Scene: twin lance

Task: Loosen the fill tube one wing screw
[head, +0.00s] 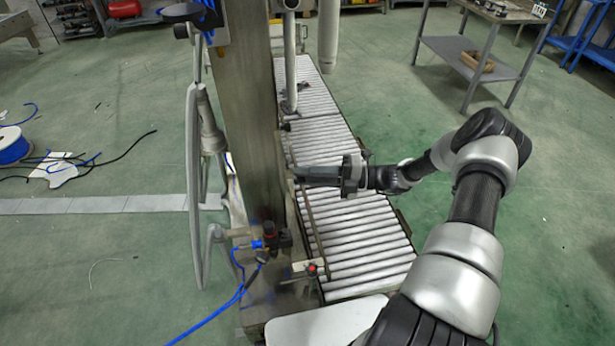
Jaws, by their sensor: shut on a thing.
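My gripper (300,174) reaches in from the right over the roller conveyor, its dark fingers level and pointing left at the edge of the grey upright column (252,110). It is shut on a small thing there. That thing is hidden by the fingers and the column edge; I take it to be the wing screw, but its shape cannot be made out. A vertical grey tube (290,62) stands behind, above the conveyor; I cannot tell whether it is fill tube one.
The roller conveyor (358,240) runs under my arm. A red-knobbed fitting (311,268) and blue air hoses (238,292) sit low by the column. A grey looped pipe (192,170) stands left. A metal table (470,60) is at the back right. Green floor is clear at right.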

